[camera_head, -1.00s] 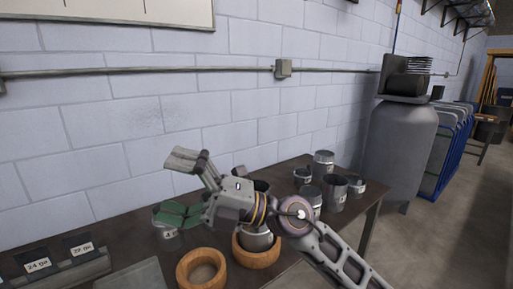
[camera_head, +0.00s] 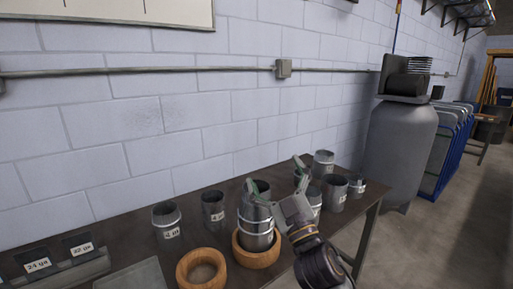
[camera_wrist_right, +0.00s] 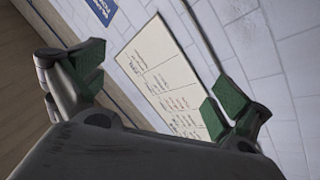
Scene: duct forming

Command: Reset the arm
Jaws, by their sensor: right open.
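My right gripper (camera_head: 276,178) is open and empty, with its fingers pointing up and away above the table. Its green-padded fingers stand wide apart in the right wrist view (camera_wrist_right: 160,82), with nothing between them. In the head view it overlaps the right side of a stacked metal duct (camera_head: 255,232) standing in a wooden ring (camera_head: 257,259); whether they touch cannot be told. My left gripper is out of view.
The dark table (camera_head: 120,232) holds metal cans, including one (camera_head: 166,220) at left and another (camera_head: 213,206) beside it, with several at right. An empty wooden ring (camera_head: 202,269) lies in front. A grey tank (camera_head: 398,150) stands beyond the table.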

